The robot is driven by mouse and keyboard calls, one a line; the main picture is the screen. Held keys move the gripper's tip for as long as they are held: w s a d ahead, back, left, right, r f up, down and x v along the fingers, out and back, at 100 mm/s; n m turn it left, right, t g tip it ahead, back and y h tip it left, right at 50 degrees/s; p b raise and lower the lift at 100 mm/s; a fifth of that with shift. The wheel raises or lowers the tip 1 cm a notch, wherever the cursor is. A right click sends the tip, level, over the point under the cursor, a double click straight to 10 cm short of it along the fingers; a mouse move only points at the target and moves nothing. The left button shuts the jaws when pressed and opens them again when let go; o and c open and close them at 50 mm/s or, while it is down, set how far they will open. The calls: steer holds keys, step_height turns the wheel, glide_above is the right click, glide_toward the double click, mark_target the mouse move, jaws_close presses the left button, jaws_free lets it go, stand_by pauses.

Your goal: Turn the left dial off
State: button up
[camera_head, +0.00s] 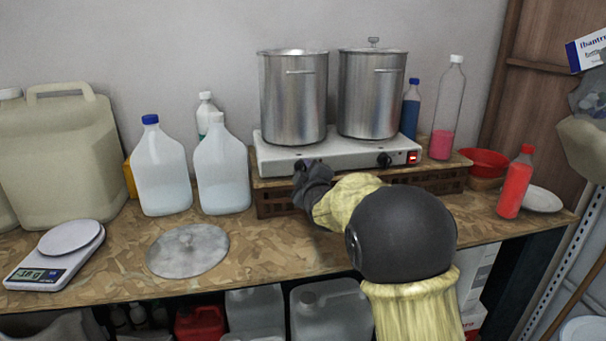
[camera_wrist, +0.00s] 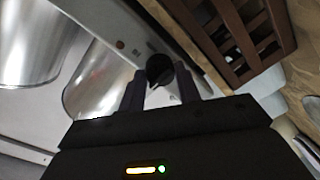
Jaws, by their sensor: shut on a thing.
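A white two-burner hot plate (camera_head: 345,161) stands on a brown slatted crate, with a black dial near each end of its front panel. The left dial (camera_head: 300,164) is mostly hidden behind my gripper (camera_head: 308,178) in the head view. In the wrist view the black left dial (camera_wrist: 159,68) sits between the two dark fingers of my gripper (camera_wrist: 160,88), which is shut on it. The dial's pointer and markings cannot be read. The right dial (camera_head: 384,160) is free, beside a lit red switch (camera_head: 412,157).
Two steel pots (camera_head: 293,98) (camera_head: 372,92) stand on the hot plate. The crate (camera_head: 275,203) is just below my gripper. White jugs (camera_head: 222,172) stand to the left. A round lid (camera_head: 187,250) and a scale (camera_head: 55,255) lie on the bench. A red bottle (camera_head: 515,185) stands right.

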steer(key=o, duration=0.8)
steer(key=shift+s+f, duration=0.1)
steer(key=shift+f, duration=0.05)
steer(key=shift+o, duration=0.9)
steer(key=b+v, duration=0.2)
steer(key=v, duration=1.5)
steer(key=shift+s, duration=0.15)
